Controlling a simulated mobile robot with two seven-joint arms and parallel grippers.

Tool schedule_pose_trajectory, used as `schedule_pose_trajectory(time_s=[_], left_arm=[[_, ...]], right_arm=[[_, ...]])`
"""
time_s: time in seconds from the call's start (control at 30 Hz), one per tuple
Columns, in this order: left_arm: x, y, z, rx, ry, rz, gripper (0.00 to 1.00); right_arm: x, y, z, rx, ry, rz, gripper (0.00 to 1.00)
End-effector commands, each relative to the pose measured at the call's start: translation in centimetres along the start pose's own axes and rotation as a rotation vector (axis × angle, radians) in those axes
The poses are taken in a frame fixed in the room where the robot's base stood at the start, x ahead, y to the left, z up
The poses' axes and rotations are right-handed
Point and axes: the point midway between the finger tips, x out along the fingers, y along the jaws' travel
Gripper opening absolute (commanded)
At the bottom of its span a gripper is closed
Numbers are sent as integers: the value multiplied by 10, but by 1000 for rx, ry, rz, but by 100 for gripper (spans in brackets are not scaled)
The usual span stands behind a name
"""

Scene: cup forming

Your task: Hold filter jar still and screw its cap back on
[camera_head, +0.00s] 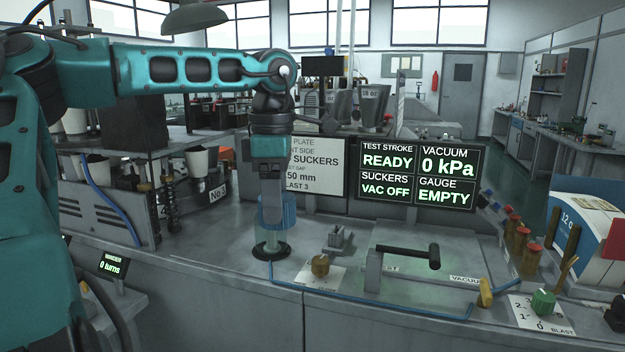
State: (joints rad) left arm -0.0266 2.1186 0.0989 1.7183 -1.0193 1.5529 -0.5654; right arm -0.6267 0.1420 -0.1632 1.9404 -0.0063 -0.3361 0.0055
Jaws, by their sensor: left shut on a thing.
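My left gripper (272,192) points straight down at the middle of the bench. It is shut on the blue ribbed cap (287,212) of the filter jar. The jar (271,238) is upright below the cap, on a dark round base (271,252) on the bench top. The fingers hide part of the cap, and I cannot tell how the cap sits on the jar. My right gripper is not in view.
A small display (113,266) at the left reads "0 turns". A blue hose (370,302) runs along the bench front from the jar's base. A brass knob (320,265) and a black-handled lever (408,254) stand to the right. A status screen (418,175) is behind.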

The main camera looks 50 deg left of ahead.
Motion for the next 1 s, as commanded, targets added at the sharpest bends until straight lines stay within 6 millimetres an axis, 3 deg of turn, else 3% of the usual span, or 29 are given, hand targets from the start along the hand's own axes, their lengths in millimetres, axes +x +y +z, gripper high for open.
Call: schedule_pose_trajectory(time_s=[0.1, 0.2, 0.37, 0.57, 0.7, 0.9, 1.0], left_arm=[[34, 4, -25, 103, -12, -4, 30], [62, 3, -36, 202, -12, -2, 30], [115, -6, -31, 433, -14, -2, 30], [172, -32, 18, 842, -14, 6, 30], [196, -57, 71, 1198, -8, 11, 30], [209, -104, 152, 1789, 3, 13, 30], [209, -125, 183, 2053, 6, 12, 30]], right_arm=[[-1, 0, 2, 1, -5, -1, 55], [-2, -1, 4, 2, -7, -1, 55], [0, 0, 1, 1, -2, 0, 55], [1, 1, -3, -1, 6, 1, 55], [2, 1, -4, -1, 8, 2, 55], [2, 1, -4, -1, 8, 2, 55], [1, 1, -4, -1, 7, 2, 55]])
